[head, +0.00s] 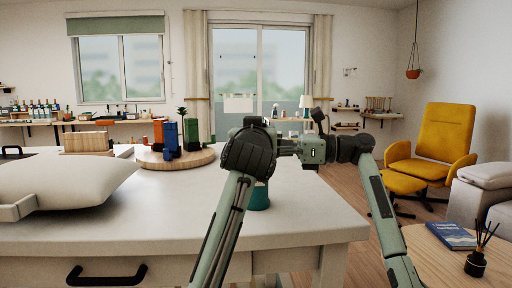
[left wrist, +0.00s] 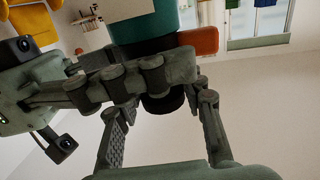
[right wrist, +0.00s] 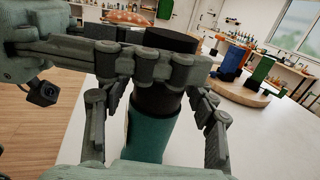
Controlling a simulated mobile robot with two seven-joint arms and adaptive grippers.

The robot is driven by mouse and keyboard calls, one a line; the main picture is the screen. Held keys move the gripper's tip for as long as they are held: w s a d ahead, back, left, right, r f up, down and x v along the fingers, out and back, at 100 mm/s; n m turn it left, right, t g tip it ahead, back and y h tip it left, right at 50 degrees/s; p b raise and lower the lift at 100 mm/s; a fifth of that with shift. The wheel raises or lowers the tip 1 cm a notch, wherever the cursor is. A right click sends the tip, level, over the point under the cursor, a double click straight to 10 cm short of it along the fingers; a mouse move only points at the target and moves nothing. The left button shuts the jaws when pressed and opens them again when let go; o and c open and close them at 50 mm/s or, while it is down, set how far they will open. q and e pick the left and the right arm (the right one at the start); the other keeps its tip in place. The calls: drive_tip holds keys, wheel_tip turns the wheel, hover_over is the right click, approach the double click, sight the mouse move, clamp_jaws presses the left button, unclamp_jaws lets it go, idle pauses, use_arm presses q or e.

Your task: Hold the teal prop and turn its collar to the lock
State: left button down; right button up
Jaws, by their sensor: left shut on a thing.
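The teal prop (head: 259,196) stands upright on the white table, its upper end covered by my arms in the head view. In the right wrist view its teal body (right wrist: 146,140) carries a dark section (right wrist: 155,102) and a wide black top (right wrist: 171,40). My left gripper (right wrist: 165,66) comes in from the left there and is shut on the dark upper part. My right gripper (left wrist: 150,80) crosses the prop from the other side; its fingers stand either side of the dark section with gaps showing. The fingertips and any lock mark are hidden.
The white table (head: 310,210) carries a round wooden board (head: 205,157) with orange, blue and green containers behind the prop. A pale cushion (head: 70,182) lies at the left. A small wooden table (head: 430,258) with a book stands at the right.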

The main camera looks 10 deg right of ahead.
drive_tip(key=c, duration=0.8)
drive_tip(key=shift+c, duration=0.2)
drive_tip(key=shift+f+m+t, duration=0.1)
drive_tip(key=shift+m+t, duration=0.2)
drive_tip(key=shift+t, duration=0.1)
drive_tip(key=shift+m+t+h, duration=0.7)
drive_tip(key=shift+m+t, duration=0.1)
drive_tip(key=shift+t, duration=0.4)
drive_tip(key=shift+m+t+h, duration=1.6)
drive_tip(key=shift+m+t, duration=0.2)
drive_tip(key=shift+t, duration=0.5)
drive_tip(key=o, duration=1.2)
